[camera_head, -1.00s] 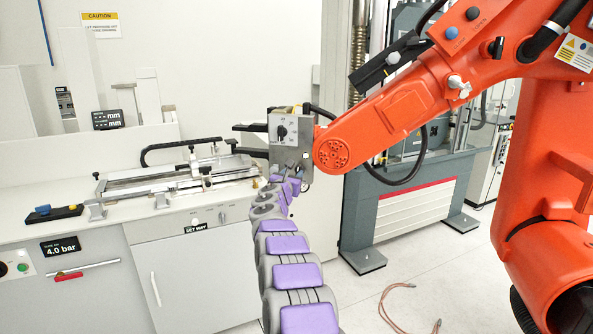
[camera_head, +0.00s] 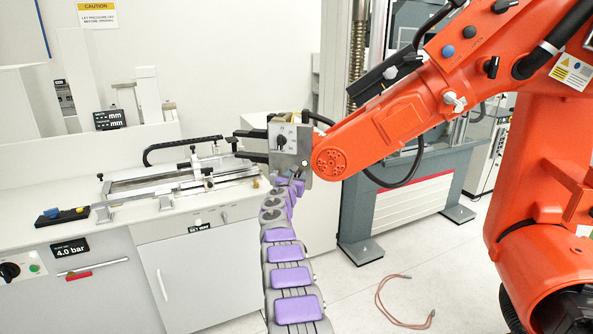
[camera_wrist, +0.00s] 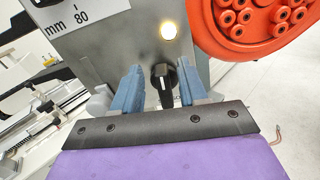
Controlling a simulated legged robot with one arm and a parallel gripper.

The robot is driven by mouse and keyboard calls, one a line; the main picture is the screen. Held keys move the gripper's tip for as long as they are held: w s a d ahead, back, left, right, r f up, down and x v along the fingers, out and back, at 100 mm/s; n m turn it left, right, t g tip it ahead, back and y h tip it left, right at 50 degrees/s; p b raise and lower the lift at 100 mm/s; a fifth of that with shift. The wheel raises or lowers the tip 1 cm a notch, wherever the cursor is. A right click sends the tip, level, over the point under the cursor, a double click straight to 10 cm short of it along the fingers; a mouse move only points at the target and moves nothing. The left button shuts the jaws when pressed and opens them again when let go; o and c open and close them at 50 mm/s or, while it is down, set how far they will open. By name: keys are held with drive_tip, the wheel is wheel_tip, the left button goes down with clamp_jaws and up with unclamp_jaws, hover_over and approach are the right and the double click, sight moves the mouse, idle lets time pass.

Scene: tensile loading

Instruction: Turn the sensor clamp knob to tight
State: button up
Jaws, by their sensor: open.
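A black knob (camera_wrist: 162,84) with a white pointer line sits low on the grey metal head of the orange arm. In the wrist view the pointer is near vertical. My gripper (camera_wrist: 159,72) is open, with one blue finger on each side of the knob. I cannot tell whether either finger touches it. In the head view my gripper (camera_head: 291,178) is at the lower edge of the grey head (camera_head: 290,160), and the knob between the fingers is hard to make out. No tight marking is readable beside it.
A lit round lamp (camera_wrist: 170,28) is just above the knob. The orange arm (camera_head: 390,125) is close on the right. A bench (camera_head: 70,205) with a slide fixture is at left; a cable (camera_head: 385,310) lies on the floor.

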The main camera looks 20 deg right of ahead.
drive_tip(key=shift+w+d+f+p, duration=0.1)
drive_tip(key=shift+w+d+p, duration=0.1)
drive_tip(key=shift+p, duration=0.3)
clamp_jaws()
